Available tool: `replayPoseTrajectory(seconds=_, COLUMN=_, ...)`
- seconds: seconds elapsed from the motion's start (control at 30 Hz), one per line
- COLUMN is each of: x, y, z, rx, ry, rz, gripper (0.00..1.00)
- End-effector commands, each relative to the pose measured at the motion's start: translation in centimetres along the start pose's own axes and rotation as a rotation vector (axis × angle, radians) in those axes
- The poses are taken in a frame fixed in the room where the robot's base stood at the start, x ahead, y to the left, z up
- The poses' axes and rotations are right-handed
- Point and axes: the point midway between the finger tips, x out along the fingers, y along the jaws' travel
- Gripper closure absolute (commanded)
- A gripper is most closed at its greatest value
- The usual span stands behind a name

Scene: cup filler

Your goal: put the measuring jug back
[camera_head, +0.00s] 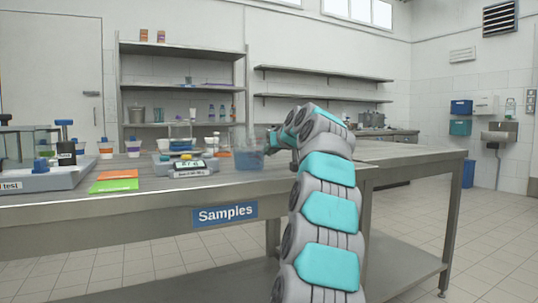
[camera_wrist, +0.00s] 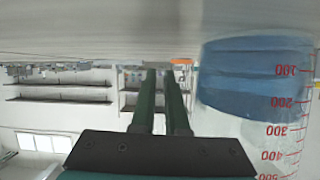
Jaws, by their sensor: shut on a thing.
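The measuring jug (camera_head: 249,159) is clear, with blue liquid in its lower part. It is at the right part of the Samples table (camera_head: 120,207). In the wrist view, which is upside down, the jug (camera_wrist: 255,80) fills the right side, with red marks from 100 to 500. My gripper (camera_head: 274,141) is just right of the jug in the head view. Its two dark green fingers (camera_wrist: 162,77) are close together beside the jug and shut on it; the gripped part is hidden. The jug looks upright, low over the tabletop; I cannot tell whether it touches.
A scale-like device (camera_head: 192,170) stands left of the jug, with green and orange cards (camera_head: 115,181) farther left. A sample rack (camera_head: 50,178) is at the far left. Several small cups (camera_head: 133,148) stand behind. The tabletop right of my arm (camera_head: 400,155) is clear.

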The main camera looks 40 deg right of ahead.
Motion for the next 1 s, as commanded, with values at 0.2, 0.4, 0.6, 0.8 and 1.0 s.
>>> replayPoseTrajectory(seconds=0.2, x=-0.05, y=0.0, z=-0.1, rx=0.0, ry=0.003, rz=0.001, gripper=1.0)
replayPoseTrajectory(seconds=0.4, x=0.07, y=0.03, z=0.14, rx=0.0, ry=0.002, rz=0.001, gripper=0.78)
replayPoseTrajectory(seconds=0.6, x=0.08, y=0.04, z=0.14, rx=0.0, ry=0.001, rz=0.001, gripper=0.58)
replayPoseTrajectory(seconds=0.8, x=0.07, y=0.03, z=0.13, rx=0.0, ry=0.001, rz=0.001, gripper=0.58)
replayPoseTrajectory(seconds=1.0, x=-0.65, y=0.0, z=-0.12, rx=0.001, ry=0.001, rz=0.0, gripper=0.58)
